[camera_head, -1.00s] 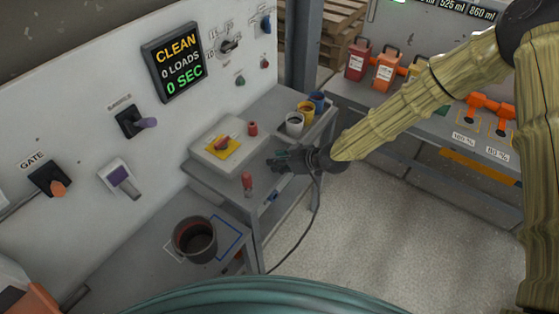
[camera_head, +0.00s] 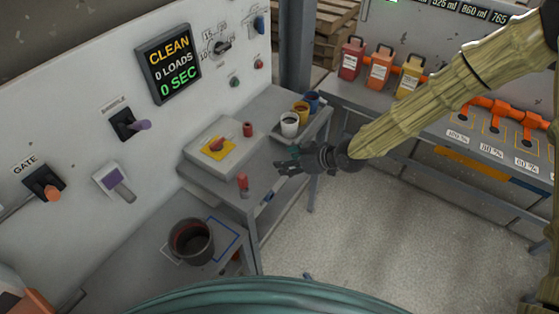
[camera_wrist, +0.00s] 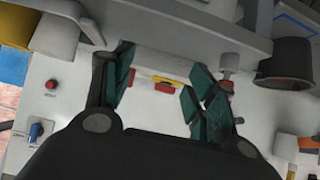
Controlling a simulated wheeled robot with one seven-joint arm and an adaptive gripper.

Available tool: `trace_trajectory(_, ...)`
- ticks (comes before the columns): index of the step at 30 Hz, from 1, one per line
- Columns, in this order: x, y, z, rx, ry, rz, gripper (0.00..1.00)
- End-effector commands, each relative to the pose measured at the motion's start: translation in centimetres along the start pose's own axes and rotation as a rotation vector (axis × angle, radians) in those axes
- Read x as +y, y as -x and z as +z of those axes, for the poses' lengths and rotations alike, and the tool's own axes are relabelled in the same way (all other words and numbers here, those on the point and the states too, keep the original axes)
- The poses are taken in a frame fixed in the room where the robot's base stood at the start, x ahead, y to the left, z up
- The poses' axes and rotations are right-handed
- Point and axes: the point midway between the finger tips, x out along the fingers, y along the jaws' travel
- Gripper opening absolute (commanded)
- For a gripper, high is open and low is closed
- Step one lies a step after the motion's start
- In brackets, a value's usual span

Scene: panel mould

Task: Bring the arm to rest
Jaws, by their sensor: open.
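My gripper (camera_head: 290,160) is open and empty in the head view. It hangs in the air in front of the small grey shelf, at the end of my beige-sleeved arm. In the wrist view its two green-padded fingers (camera_wrist: 160,88) are spread apart. Beyond and between them show the white box and its yellow pad (camera_wrist: 170,80) with a red part on it. In the head view that yellow pad (camera_head: 219,148) lies on the white box (camera_head: 202,166), left of my gripper.
A small red item (camera_head: 242,181) stands at the shelf front. White, yellow and blue cups (camera_head: 289,125) stand behind. A dark pot (camera_head: 191,242) sits on the lower-left bench. The wall panel carries a display (camera_head: 168,62) and levers (camera_head: 131,124). Coloured canisters (camera_head: 380,66) line the back bench. Floor is clear.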

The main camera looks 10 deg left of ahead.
Motion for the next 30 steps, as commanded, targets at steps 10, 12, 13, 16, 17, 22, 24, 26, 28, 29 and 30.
trace_trajectory(10, 0.0, 4.7, 0.0, 0.001, 0.000, 0.000, 0.57)
trace_trajectory(12, 0.0, 5.1, 0.0, 0.000, 0.000, -0.001, 0.57)
trace_trajectory(13, 0.0, 5.2, 0.0, 0.000, 0.000, -0.001, 0.57)
trace_trajectory(16, 0.0, 5.4, 0.0, 0.000, 0.000, -0.001, 0.57)
trace_trajectory(17, 0.0, 5.5, 0.0, 0.000, 0.000, -0.001, 0.57)
trace_trajectory(22, -0.3, 5.3, 0.8, -0.009, -0.019, -0.002, 0.57)
trace_trajectory(24, -0.9, 5.0, 2.4, -0.026, -0.060, -0.002, 0.57)
trace_trajectory(26, -1.8, 4.7, 4.7, -0.051, -0.117, -0.001, 0.57)
trace_trajectory(28, -3.0, 4.4, 8.0, -0.092, -0.205, 0.005, 0.57)
trace_trajectory(29, -3.6, 4.4, 9.6, -0.112, -0.246, 0.010, 0.57)
trace_trajectory(30, -4.5, 4.3, 11.8, -0.141, -0.305, 0.018, 0.57)
